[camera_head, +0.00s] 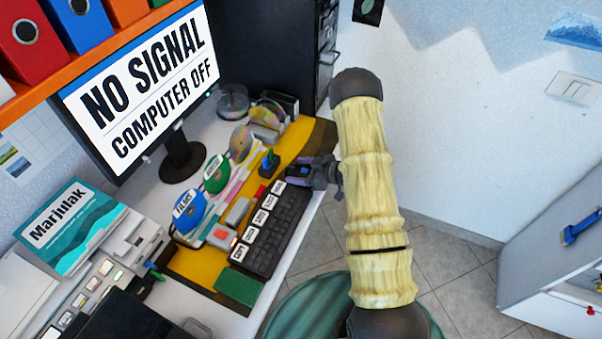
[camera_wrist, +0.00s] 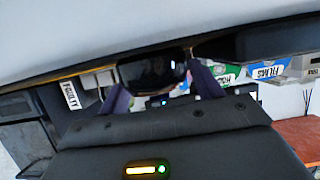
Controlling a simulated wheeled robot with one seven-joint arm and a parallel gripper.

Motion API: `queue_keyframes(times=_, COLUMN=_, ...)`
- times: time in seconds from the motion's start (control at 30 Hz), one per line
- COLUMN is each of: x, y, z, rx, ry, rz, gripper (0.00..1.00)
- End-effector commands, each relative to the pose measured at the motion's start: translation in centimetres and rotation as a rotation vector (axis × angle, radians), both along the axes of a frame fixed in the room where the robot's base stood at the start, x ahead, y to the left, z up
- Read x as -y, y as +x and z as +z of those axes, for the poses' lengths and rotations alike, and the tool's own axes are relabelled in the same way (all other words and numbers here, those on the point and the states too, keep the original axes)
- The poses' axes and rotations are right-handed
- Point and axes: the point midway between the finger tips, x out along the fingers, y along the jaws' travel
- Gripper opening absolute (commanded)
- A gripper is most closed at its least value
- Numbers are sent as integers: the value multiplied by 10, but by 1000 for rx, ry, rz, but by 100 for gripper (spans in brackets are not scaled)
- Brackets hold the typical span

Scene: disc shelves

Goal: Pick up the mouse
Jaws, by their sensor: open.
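The dark, glossy mouse (camera_wrist: 150,72) is between the two purple-grey fingers of my gripper (camera_wrist: 162,90) in the wrist view. The fingers are apart on either side of it, and I cannot tell whether either one touches it. In the head view, my gripper (camera_head: 312,172) is at the right edge of the desk, beyond the far end of the keyboard. A small dark shape with a blue tint, probably the mouse (camera_head: 298,171), shows at its fingertips, partly hidden by them.
A black keyboard (camera_head: 273,232) with white labels lies close beside the gripper. Discs (camera_head: 243,143), a green labelled item (camera_head: 216,173) and a blue one (camera_head: 188,210) stand behind it. The monitor (camera_head: 140,90) is farther left; a black computer case (camera_head: 270,45) stands at the back.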

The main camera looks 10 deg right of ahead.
Motion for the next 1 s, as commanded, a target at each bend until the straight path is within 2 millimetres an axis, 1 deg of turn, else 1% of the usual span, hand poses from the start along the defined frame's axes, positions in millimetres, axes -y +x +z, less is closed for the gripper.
queue_keyframes(times=0.37, x=1, y=0, z=0, rx=0, ry=0, rz=-1, gripper=65)
queue_keyframes(times=0.4, x=1, y=0, z=0, rx=0, ry=0, rz=-1, gripper=62)
queue_keyframes(times=0.57, x=1, y=0, z=0, rx=0, ry=0, rz=-1, gripper=30)
queue_keyframes(times=0.87, x=1, y=0, z=2, rx=2, ry=0, rz=-1, gripper=30)
queue_keyframes(times=1.0, x=1, y=0, z=13, rx=3, ry=-1, rz=-1, gripper=30)
